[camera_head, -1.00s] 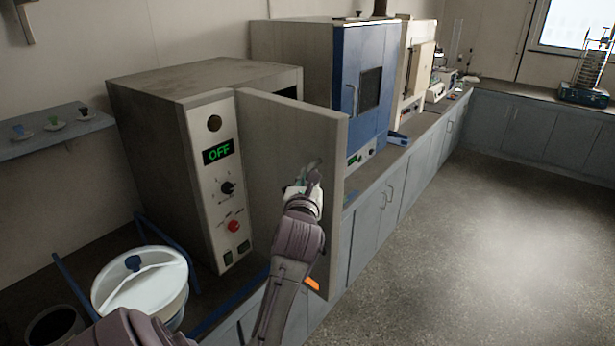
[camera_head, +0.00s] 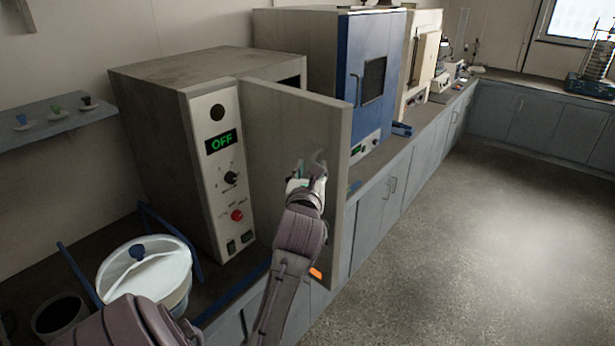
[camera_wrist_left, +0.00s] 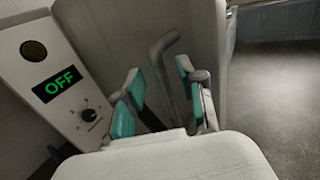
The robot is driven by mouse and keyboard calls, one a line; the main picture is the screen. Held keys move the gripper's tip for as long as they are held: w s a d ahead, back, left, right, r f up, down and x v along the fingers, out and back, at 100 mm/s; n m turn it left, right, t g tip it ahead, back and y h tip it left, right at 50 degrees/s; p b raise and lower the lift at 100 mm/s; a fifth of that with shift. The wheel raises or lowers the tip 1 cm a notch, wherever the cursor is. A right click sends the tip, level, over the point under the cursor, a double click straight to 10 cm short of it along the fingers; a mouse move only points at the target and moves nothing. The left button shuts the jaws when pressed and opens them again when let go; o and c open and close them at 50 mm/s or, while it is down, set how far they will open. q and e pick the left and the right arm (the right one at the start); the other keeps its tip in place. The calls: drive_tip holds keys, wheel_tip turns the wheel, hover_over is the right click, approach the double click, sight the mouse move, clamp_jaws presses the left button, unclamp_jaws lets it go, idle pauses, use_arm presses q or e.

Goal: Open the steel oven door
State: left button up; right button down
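The steel oven (camera_head: 165,125) stands on the bench at the left. Its control panel (camera_head: 221,175) shows a green OFF. The steel oven door (camera_head: 268,140) stands partly open, swung out beside the panel, with a dark gap above it at the back. My left gripper (camera_head: 308,172) is at the outer face of the door. In the left wrist view, the grey door handle (camera_wrist_left: 163,62) passes between its teal-padded fingers (camera_wrist_left: 157,92). The fingers are apart, with visible gaps beside the handle. The oven interior is mostly hidden by the door. My right gripper is out of view.
A blue-doored oven (camera_head: 350,85) stands just behind the steel door. A white lidded pot (camera_head: 145,282) sits on the bench at lower left. A shelf (camera_head: 60,125) holds small items on the left wall. The floor (camera_head: 460,230) at the right is clear.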

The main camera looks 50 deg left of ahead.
use_arm(q)
drive_tip(key=v, duration=1.1)
drive_tip(key=shift+a, duration=0.15)
